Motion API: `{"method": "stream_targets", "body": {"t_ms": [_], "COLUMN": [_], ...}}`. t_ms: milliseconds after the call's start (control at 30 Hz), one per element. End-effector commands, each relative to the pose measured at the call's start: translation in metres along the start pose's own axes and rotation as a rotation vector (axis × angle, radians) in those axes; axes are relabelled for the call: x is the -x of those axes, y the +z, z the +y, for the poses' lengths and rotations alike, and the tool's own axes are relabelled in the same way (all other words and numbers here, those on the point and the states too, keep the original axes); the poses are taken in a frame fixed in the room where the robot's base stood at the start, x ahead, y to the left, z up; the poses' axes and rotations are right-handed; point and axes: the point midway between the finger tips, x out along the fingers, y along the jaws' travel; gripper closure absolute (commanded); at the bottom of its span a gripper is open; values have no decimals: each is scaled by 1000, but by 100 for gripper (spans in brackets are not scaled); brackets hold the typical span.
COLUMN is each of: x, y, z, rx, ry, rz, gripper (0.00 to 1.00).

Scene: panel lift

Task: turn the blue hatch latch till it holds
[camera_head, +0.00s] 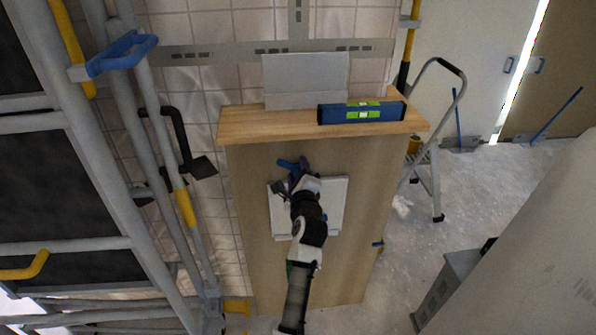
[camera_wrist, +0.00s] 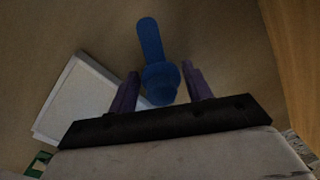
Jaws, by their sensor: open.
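The blue hatch latch (camera_wrist: 152,42) shows in the wrist view as a rounded lever with a round hub at its lower end. It stands on a wooden panel, and its lever points up and slightly left in that view. My gripper (camera_wrist: 162,80) is open, with one purple finger on each side of the hub. I cannot tell whether the fingers touch it. In the head view the latch (camera_head: 288,164) shows just above my gripper (camera_head: 298,180), which hides part of it. A white hatch plate (camera_head: 334,205) lies behind my wrist on the wooden front.
A blue level (camera_head: 362,113) lies on the wooden ledge (camera_head: 265,124) above the panel, beside an upright grey board (camera_head: 300,75). Pipes and a metal frame (camera_head: 110,170) stand at left. A stepladder (camera_head: 432,170) stands at right. Open floor (camera_head: 470,215) lies right of the panel.

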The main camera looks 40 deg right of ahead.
Motion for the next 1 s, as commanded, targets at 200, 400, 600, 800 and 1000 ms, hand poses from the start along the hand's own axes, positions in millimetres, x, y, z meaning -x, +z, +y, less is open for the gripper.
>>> {"method": "stream_targets", "body": {"t_ms": [200, 400, 600, 800, 1000], "x": [-1, 0, 0, 0, 0], "y": [0, 0, 0, 0, 0], "z": [0, 0, 0, 0, 1], "rx": [0, 0, 0, 16, 93], "ry": [-1, -1, -1, -1, -1], "rz": [0, 0, -1, 0, 0], "gripper": [51, 73, 95, 95, 95]}}
